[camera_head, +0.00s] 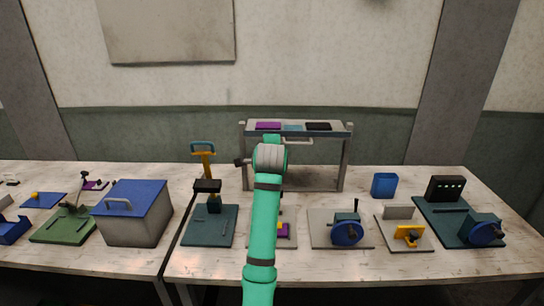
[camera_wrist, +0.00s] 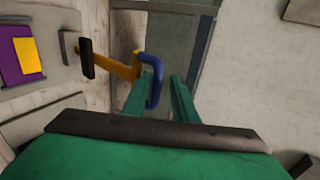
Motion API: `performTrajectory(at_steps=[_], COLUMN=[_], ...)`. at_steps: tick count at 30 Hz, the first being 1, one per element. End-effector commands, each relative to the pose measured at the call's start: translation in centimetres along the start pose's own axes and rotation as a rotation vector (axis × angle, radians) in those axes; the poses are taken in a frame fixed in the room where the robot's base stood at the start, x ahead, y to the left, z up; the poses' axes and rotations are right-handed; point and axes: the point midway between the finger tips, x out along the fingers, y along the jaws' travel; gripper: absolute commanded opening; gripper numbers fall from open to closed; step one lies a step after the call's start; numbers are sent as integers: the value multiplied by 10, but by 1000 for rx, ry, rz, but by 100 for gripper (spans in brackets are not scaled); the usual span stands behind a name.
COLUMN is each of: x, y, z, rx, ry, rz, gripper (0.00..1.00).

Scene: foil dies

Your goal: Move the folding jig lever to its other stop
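In the wrist view a yellow lever arm (camera_wrist: 117,67) with a black block (camera_wrist: 87,58) ends in a blue loop handle (camera_wrist: 160,68). It appears to belong to the folding jig, a pale plate (camera_wrist: 52,60) bearing a purple sheet (camera_wrist: 12,70) with a yellow piece. My gripper (camera_wrist: 162,78) is open. Its fingers stand apart at the handle, which overlaps the left finger and shows partly in the gap. I cannot tell whether they touch. In the head view my arm hides the gripper and lever; part of the purple sheet (camera_head: 284,232) shows beside it.
A teal fixture (camera_head: 210,226) with a raised yellow lever stands left of my arm, beside a blue-lidded box (camera_head: 134,198). A rack (camera_head: 344,160) stands behind. Right are a blue-wheeled fixture (camera_head: 346,232), a yellow-handled fixture (camera_head: 409,236) and a blue bin (camera_head: 384,186).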

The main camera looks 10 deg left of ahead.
Motion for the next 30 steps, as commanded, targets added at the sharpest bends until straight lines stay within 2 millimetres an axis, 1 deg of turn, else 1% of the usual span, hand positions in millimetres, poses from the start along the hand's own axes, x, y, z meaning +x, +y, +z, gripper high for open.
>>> performTrajectory(at_steps=[1,4,7,11,18,21,25,30], x=[2,0,-8,-29,-75,-90,-103,-109], y=[4,3,3,2,0,0,0,0], z=[0,0,0,0,0,0,1,1], rx=[0,1,1,1,0,0,0,0], ry=[0,1,1,0,1,0,0,0], rz=[7,7,6,2,-1,-1,-1,0], gripper=[30,30,30,30,30,30,30,30])
